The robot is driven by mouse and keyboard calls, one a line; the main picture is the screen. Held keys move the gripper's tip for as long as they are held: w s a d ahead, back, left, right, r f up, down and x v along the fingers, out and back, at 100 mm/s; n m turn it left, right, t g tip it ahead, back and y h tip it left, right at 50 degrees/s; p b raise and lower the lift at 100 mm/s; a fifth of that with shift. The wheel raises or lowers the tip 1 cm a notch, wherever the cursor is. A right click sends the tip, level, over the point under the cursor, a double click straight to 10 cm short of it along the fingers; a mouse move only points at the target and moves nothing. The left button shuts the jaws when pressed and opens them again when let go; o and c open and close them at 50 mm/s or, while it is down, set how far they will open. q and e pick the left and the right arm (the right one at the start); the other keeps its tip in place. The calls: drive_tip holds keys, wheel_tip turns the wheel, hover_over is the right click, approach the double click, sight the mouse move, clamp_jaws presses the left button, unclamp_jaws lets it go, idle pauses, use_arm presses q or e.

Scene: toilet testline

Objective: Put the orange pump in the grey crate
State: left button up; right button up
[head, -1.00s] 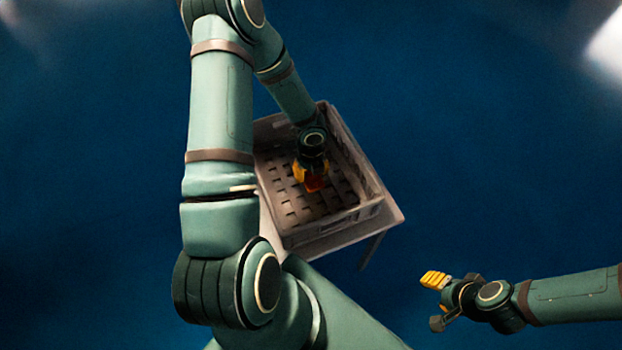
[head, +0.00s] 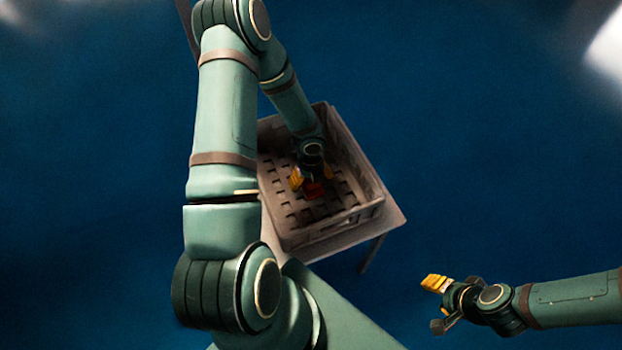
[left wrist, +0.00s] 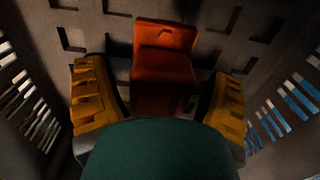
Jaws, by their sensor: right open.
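The orange pump (head: 313,191) is inside the grey crate (head: 362,216), at its floor as far as I can see. In the left wrist view the orange pump (left wrist: 165,65) lies between the two yellow fingers, with narrow gaps on both sides. My left gripper (head: 309,182) reaches down into the crate over the pump and is open around it. It also shows in the left wrist view (left wrist: 162,100), where my wrist hides the pump's near end. My right gripper (head: 436,305) is open and empty, off to the right of the crate.
The crate has slotted walls and a floor with openings. It stands on a small light table (head: 392,218) with thin legs. The blue floor around it looks clear. My left arm covers the crate's left side in the head view.

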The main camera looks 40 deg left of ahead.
use_arm(q)
drive_tip(key=shift+r, duration=0.1)
drive_tip(key=shift+r, duration=0.3)
wheel_tip(320, 180, up, 11)
drive_tip(key=p, duration=0.4)
drive_tip(key=shift+f, duration=0.2)
drive_tip(key=shift+r+p, duration=0.35)
drive_tip(key=shift+r, duration=0.1)
